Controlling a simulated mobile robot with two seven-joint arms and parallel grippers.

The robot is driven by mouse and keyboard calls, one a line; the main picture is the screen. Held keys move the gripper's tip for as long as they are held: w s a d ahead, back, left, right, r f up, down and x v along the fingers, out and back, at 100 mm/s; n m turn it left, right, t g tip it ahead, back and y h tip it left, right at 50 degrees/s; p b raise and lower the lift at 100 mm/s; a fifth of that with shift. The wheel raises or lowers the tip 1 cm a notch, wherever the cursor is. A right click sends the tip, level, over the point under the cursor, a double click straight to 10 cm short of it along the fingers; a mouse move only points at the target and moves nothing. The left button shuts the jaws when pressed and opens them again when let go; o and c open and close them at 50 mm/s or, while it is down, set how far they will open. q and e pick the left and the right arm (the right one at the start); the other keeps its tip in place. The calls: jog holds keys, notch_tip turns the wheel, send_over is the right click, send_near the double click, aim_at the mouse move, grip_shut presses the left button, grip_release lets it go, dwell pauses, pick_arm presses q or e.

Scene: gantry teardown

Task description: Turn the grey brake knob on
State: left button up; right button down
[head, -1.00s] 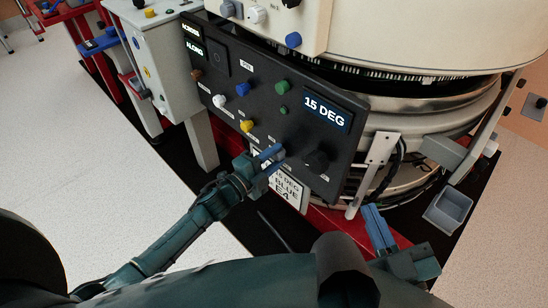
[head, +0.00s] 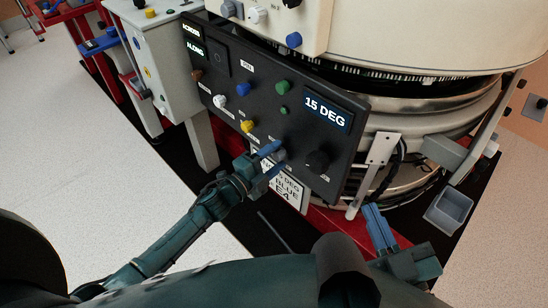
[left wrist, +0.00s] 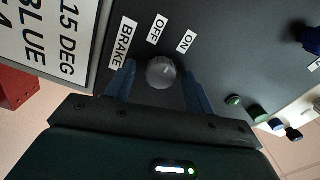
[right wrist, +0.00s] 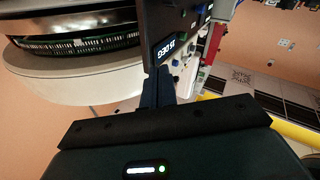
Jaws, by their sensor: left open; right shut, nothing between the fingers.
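The grey brake knob (left wrist: 161,72) is on the dark control panel (left wrist: 235,50), beside the labels BRAKE, OFF and ON. I cannot tell which label it points at. My left gripper (left wrist: 160,85) is open, with one finger on each side of the knob and gaps showing between fingers and knob. In the head view the left gripper (head: 270,158) is at the panel's lower edge and largely hides the knob. My right gripper (head: 375,217) is shut and empty, low and right of the panel; its fingers also show in the right wrist view (right wrist: 158,90).
The panel carries a white knob (head: 219,101), a yellow knob (head: 247,126), a green knob (head: 283,87), a black knob (head: 317,161) and a display (head: 326,112) reading 15 DEG. A sign (head: 290,193) hangs below. A grey bin (head: 448,210) stands at right.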

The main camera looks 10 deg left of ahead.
pick_arm(q)
jog(key=p+v, duration=0.2)
jog(key=v, duration=1.1)
jog(key=shift+p, duration=0.3)
pick_arm(e)
jog(key=shift+w+d+m+g+h, duration=0.2)
jog(key=shift+d+m+g+h, duration=0.45)
jog(key=shift+h, duration=0.25)
jog(key=shift+a, duration=0.1)
